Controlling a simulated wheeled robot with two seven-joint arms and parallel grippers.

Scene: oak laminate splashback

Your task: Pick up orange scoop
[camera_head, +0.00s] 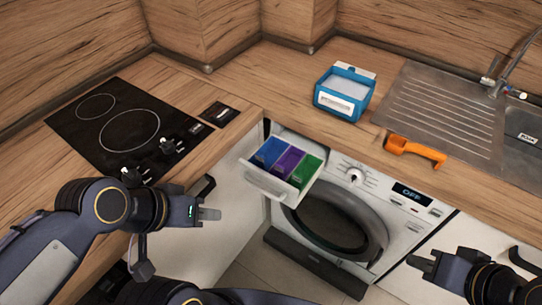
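My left gripper (209,214) is at the left, in front of the white cabinet and far from the scoop. Its grey fingertip shows from the side, so its opening is unclear. I see nothing held in either gripper.
A blue box (344,93) stands behind and left of the scoop. The washing machine (336,218) is below the counter, with its detergent drawer (264,183) pulled out. The steel drainboard (438,108) is at the right. A black hob (122,128) is at the left.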

